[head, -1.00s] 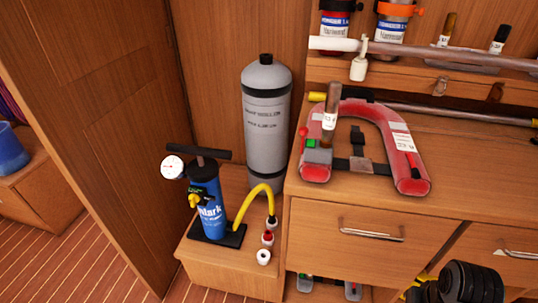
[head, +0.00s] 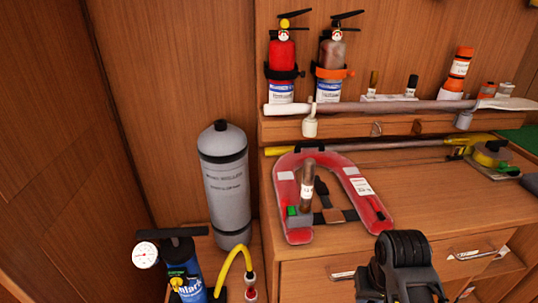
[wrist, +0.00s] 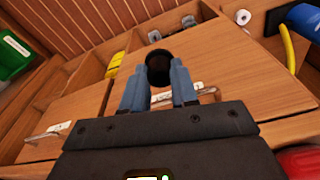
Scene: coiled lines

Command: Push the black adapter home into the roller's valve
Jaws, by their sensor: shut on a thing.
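My gripper (wrist: 157,80) is shut on the black adapter (wrist: 158,66), a dark round piece between its two blue fingers in the wrist view. They are in front of the wooden cabinet's drawers. The roller (head: 225,185) appears to be the grey upright cylinder with a dark top (head: 221,126), left of the cabinet in the head view. It stands apart from the adapter and is not visible in the wrist view. I cannot make out a valve opening on it. My fingertips and the adapter cannot be made out in the head view.
A red horseshoe vest (head: 283,195) and brown bottle (head: 307,185) lie on the cabinet top. A rail (head: 390,108) crosses the shelf.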

